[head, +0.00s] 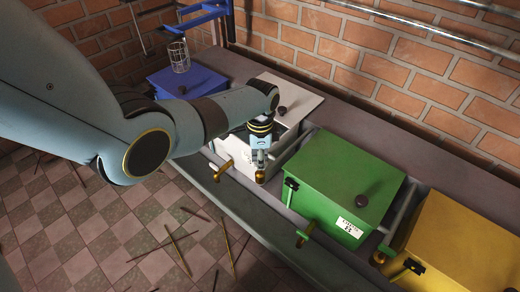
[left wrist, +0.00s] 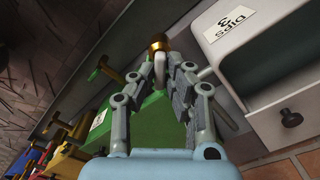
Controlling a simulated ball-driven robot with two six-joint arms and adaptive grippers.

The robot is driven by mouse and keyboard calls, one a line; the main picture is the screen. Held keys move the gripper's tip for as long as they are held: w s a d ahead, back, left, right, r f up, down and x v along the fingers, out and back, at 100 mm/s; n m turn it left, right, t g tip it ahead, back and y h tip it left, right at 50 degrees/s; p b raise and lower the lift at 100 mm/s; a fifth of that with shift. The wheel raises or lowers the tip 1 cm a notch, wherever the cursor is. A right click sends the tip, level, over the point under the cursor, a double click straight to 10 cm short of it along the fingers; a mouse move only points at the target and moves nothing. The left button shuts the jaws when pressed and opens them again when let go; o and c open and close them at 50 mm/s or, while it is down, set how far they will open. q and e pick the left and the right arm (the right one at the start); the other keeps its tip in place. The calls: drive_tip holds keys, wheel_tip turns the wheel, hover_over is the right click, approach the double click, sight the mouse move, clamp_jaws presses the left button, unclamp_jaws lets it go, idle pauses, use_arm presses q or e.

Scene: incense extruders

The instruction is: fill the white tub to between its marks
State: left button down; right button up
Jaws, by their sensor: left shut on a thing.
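In the left wrist view a white box (left wrist: 262,75) with a label and dark knob shows at upper right. My left gripper (head: 260,165) is in front of the white tub, pointing down. In the left wrist view its fingers (left wrist: 165,70) close around a pale rounded piece next to a brass end (left wrist: 158,42). The brass knob also shows under the gripper in the head view (head: 261,176). I cannot see the tub's marks or contents.
Brass fittings (head: 305,234) stick out in front. Thin sticks lie on the tiled floor (head: 150,220).

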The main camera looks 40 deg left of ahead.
use_arm(q)
drive_tip(key=shift+s, duration=0.1)
idle(0.3)
drive_tip(key=c, duration=1.4)
unclamp_jaws()
drive_tip(key=shift+o, duration=0.2)
wheel_tip(320, 180, up, 12)
drive_tip(key=shift+f, duration=0.1)
